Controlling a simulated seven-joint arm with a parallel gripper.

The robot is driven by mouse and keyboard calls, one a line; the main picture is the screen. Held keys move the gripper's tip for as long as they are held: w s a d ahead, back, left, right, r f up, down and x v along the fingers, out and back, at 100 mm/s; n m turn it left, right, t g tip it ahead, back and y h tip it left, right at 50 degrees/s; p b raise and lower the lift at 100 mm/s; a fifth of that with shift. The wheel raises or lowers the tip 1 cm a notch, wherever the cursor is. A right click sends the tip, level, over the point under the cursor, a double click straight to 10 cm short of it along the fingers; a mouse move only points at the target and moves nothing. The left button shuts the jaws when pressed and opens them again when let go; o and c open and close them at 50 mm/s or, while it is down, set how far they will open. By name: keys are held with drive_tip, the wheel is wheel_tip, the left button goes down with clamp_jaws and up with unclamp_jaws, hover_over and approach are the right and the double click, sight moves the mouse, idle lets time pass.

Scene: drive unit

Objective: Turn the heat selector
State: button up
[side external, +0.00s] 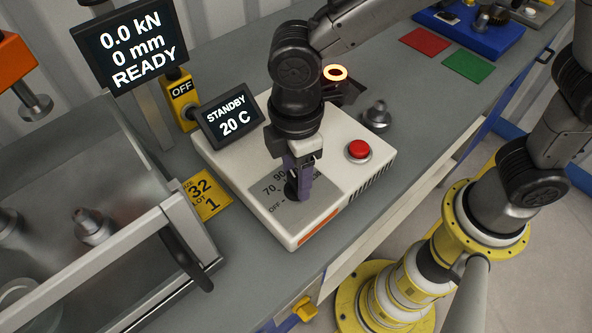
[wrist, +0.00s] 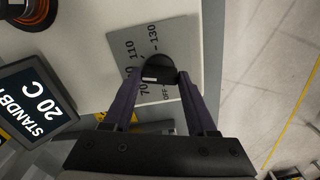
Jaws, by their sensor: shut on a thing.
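The heat selector is a round black knob (wrist: 158,66) on a grey scale plate (wrist: 182,37) on top of the white heater box (side external: 222,150). In the wrist view the knob has a small white mark at its lower left edge. The scale shows OFF, 70, 110 and 130, partly hidden by the knob and fingers. My gripper (side external: 299,188) points down over the plate, its purple fingers shut on the knob, one on each side. It also shows in the wrist view (wrist: 159,75). The heater's display (side external: 231,120) reads STANDBY 20 C.
A red button (side external: 359,150) sits on the box, right of my gripper. A yellow OFF switch (side external: 181,100) stands behind the display. A glowing ring (side external: 335,73) and a metal part (side external: 377,115) are behind. A metal-framed press (side external: 100,215) stands left.

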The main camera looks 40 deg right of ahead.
sight(296, 179)
drive_tip(key=m, duration=0.5)
drive_tip(key=shift+r+m, duration=0.1)
drive_tip(key=shift+m, duration=0.2)
idle(0.4)
drive_tip(key=o, duration=1.4)
drive_tip(key=shift+c, duration=0.2)
wheel_tip(296, 179, up, 14)
